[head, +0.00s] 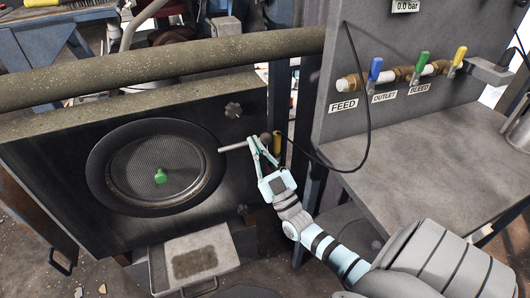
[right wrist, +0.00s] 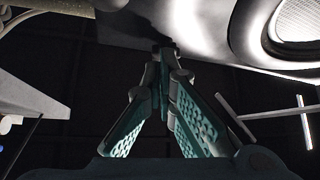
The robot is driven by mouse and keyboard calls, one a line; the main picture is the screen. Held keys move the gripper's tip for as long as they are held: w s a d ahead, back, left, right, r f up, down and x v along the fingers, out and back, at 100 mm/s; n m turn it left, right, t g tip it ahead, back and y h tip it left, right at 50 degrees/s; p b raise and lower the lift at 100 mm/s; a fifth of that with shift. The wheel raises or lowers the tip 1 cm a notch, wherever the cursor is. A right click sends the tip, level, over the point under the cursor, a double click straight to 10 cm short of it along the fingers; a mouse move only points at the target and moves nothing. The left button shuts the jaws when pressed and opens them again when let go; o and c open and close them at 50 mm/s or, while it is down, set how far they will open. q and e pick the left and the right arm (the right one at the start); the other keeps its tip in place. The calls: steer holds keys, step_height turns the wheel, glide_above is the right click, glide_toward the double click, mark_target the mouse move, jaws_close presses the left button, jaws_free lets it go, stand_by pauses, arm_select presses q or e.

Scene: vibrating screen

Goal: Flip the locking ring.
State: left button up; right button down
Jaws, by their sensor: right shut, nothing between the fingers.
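The locking ring (head: 98,172) is a thick dark ring around a round mesh screen on the dark front panel; part of it shows at the upper right of the right wrist view (right wrist: 245,32). A light grey lever (head: 235,146) sticks out from the ring's right side, with a dark knob at its outer end. My right gripper (head: 258,143) is at the lever's outer end, just beside the knob; I cannot tell whether it touches. In the right wrist view its fingers (right wrist: 163,58) converge and are shut with nothing between them. My left gripper is not in view.
A green piece (head: 161,176) sits on the mesh. A grey tray (head: 195,258) is below the panel. A thick pipe (head: 160,65) runs above. A valve panel (head: 340,60) with blue, green and yellow handles and a hanging black cable stands right, over a grey bench (head: 400,150).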

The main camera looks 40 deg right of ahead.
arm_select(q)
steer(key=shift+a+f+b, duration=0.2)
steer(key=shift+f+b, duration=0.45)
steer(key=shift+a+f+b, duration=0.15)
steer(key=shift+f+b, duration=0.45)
arm_select(e)
steer(key=w+d+f, duration=0.1)
steer(key=w+f, duration=0.1)
steer(key=shift+w+d+f, duration=0.25)
steer(key=shift+w+d, duration=0.05)
steer(key=shift+d, duration=0.05)
arm_select(q)
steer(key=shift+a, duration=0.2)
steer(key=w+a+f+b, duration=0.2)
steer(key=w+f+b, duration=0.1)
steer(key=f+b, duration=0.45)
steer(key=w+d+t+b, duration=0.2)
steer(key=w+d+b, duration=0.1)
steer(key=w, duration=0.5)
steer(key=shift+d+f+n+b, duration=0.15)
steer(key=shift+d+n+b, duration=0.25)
steer(key=shift+b, duration=0.25)
arm_select(e)
step_height(320, 180, down, 15)
steer(key=m+g+h, duration=0.3)
steer(key=m+h, duration=0.8)
steer(key=m, duration=0.2)
steer(key=shift+r, duration=0.15)
